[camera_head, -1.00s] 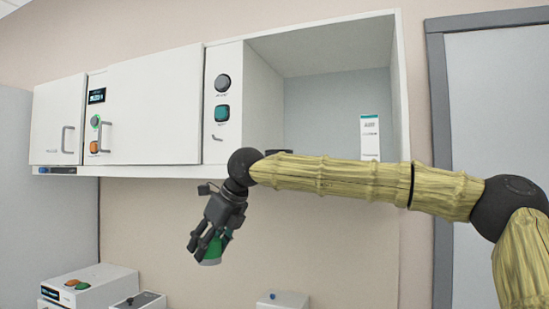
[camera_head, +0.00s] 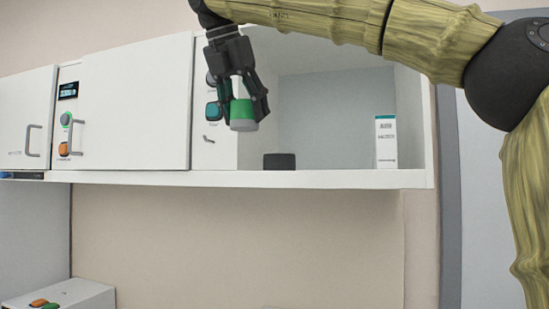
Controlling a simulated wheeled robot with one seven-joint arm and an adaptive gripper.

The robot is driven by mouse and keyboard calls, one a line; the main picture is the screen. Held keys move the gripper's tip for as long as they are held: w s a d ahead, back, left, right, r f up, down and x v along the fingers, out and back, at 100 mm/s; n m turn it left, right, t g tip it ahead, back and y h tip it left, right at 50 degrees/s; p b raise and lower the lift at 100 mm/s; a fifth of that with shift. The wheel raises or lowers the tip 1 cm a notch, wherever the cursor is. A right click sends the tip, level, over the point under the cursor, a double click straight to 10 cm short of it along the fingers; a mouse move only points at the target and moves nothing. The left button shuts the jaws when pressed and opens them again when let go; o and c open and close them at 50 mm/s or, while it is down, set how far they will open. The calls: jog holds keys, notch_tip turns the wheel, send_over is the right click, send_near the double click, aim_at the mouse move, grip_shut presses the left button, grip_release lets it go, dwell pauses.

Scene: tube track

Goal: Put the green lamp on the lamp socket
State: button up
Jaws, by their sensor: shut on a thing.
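The green lamp (camera_head: 243,112) has a green upper part and a pale grey lower part. My gripper (camera_head: 243,104) points down and is shut on it, with a dark finger on each side. The lamp hangs upright in front of the cabinet, at the left side of the open compartment. How far the lamp is in depth from the socket I cannot tell.
A white and teal box (camera_head: 386,141) stands at the right in the open compartment. The shelf edge (camera_head: 300,179) runs below. Closed cabinet doors (camera_head: 135,105) and a control panel with buttons (camera_head: 66,115) are at left. A white box with buttons (camera_head: 60,296) sits lower left.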

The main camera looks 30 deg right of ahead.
jog(key=shift+d+r, duration=0.3)
jog(key=shift+d, duration=0.05)
jog(key=w+d+p, duration=0.2)
jog(key=d, duration=0.2)
jog(key=w+d+f+p, duration=0.1)
jog(key=w+d+p, duration=0.1)
jog(key=w+d, duration=0.1)
jog(key=w+d+p, duration=0.2)
jog(key=d, duration=0.3)
jog(key=shift+w+f+p, duration=0.15)
jog(key=shift+p, duration=0.2)
jog(key=shift+p+x, duration=0.65)
jog(key=shift+x, duration=0.5)
jog(key=shift+f+p, duration=0.4)
jog(key=shift+f, duration=0.4)
jog(key=shift+w+d+f, duration=0.1)
jog(key=shift+w+f, duration=0.05)
jog(key=shift+f, duration=0.05)
jog(key=o, duration=1)
jog(key=shift+o, duration=0.2)
